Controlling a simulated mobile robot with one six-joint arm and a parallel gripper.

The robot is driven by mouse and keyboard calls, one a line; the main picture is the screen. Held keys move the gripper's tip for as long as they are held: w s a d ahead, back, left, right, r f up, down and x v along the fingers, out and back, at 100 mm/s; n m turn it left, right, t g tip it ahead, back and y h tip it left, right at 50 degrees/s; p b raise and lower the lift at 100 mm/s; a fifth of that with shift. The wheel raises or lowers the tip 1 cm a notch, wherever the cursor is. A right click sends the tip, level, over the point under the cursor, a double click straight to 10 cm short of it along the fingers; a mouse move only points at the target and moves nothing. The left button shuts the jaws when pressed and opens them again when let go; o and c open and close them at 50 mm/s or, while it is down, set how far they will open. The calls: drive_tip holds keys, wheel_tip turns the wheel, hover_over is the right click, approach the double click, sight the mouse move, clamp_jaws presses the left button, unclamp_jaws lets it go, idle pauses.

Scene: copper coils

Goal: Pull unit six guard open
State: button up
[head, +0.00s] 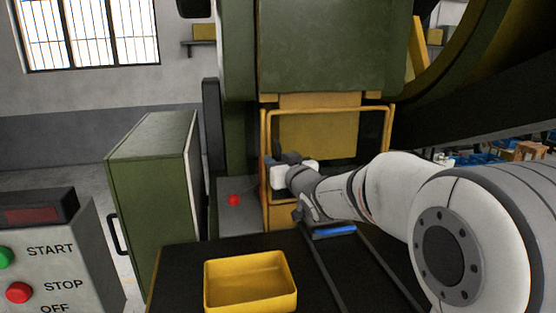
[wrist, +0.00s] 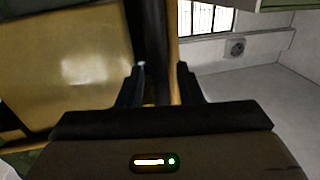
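The guard (head: 325,110) is a yellow tube frame across the front of the green press, with a yellow block (head: 318,135) behind it. No unit number is readable. My gripper (head: 272,160) is at the frame's left upright, partly hidden by my own wrist. In the wrist view my gripper (wrist: 162,70) has its two dark fingers apart. A narrow yellow upright bar (wrist: 173,45), seemingly the guard's left post, shows in the gap, nearer the right finger. I cannot tell whether a finger touches it.
A green cabinet (head: 150,175) and a control box with START and STOP buttons (head: 40,255) stand at the left. A yellow tray (head: 250,283) lies on the dark table in front. A red knob (head: 234,199) is left of the guard.

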clamp_jaws()
idle(0.3)
drive_tip(key=shift+s+d, duration=0.1)
drive_tip(key=shift+d, duration=0.05)
